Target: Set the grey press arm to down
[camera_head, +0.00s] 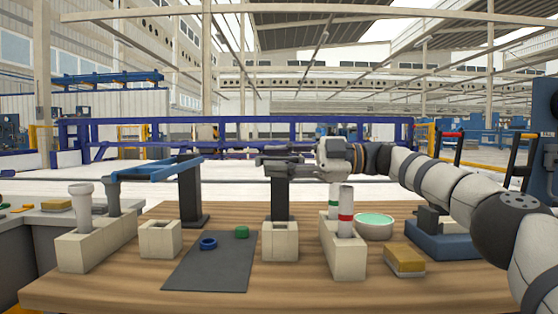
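The grey press arm (283,150) shows near the middle of the head view, at the top of a dark upright post (281,203). It looks raised and roughly level, above a cream socket block (280,244). My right gripper (294,170) reaches in from the right at the same height and overlaps the press arm in the picture. The two are similar greys, so I cannot tell whether they touch or whether the fingers are open or shut. My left gripper is not in view.
A blue press arm (152,171) stands left. A cream rack (346,256) holds green-banded and red-banded pipes below my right wrist. A bowl (374,227), a sponge (404,258) and a blue fixture (445,243) are to the right.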

